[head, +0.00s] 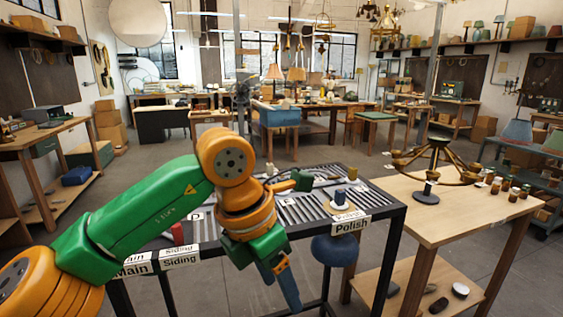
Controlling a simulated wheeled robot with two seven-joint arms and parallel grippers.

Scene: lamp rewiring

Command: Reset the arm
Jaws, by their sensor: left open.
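My left arm (140,213), green and orange, comes in from the lower left and bends down at an orange joint. My left gripper (281,284) points downward at the front edge of the black-framed slatted table (310,205). It is open, and I see nothing held in it. Its fingers show in front of the table's front side, partly overlapping each other. My right gripper is not in view.
A wooden table (420,205) at right holds a brass chandelier frame (437,160) and several small jars. A blue rounded thing (335,250) shows below the slatted table. Open floor lies behind.

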